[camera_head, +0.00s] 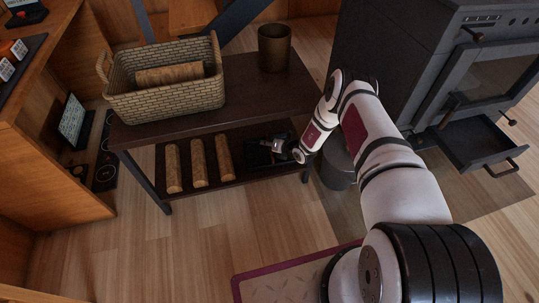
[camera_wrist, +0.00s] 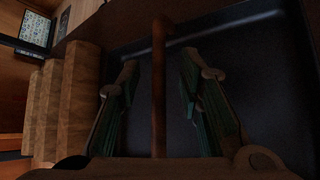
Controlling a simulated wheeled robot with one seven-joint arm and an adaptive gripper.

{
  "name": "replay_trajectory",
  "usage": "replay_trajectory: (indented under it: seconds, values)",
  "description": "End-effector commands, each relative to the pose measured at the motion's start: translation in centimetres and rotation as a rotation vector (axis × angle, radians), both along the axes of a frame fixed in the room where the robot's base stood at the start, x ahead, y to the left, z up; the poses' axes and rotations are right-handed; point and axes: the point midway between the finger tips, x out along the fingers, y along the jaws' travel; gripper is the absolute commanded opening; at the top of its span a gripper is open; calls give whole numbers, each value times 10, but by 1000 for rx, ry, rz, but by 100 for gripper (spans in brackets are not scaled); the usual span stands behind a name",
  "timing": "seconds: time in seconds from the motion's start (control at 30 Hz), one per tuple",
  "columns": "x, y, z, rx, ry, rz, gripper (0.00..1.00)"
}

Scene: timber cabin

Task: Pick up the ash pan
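The ash pan (camera_head: 257,157) is a dark, shallow pan on the lower shelf of the bench, at its right end. In the wrist view its dark inside (camera_wrist: 258,65) fills the middle and right. A brown bar (camera_wrist: 158,85), which looks like the pan's handle, runs up the middle of that view. My gripper (camera_head: 272,146) reaches in from the right, over the pan. In the wrist view my gripper (camera_wrist: 158,62) has its two green-padded fingers apart, one on each side of the bar, with gaps showing. The pan's far edges are partly hidden.
Several logs (camera_head: 198,162) lie on the lower shelf left of the pan. A wicker basket (camera_head: 165,100) and a brown pot (camera_head: 274,48) stand on the bench top (camera_head: 240,95). A dark bucket (camera_head: 336,170) stands right of the bench. The stove (camera_head: 400,60) has an open drawer (camera_head: 478,142).

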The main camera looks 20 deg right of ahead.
Motion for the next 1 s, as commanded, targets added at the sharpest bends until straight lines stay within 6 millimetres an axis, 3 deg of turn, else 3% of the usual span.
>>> replay_trajectory:
  seconds: [0.23,0.37,0.4,0.8,1.0]
  values:
    - [1,1,0,1,0,1,31]
    - [1,1,0,1,0,1,1]
    - [1,1,0,1,0,1,0]
    - [1,0,1,0,-2,1,0]
    - [2,0,11,1,-2,-1,0]
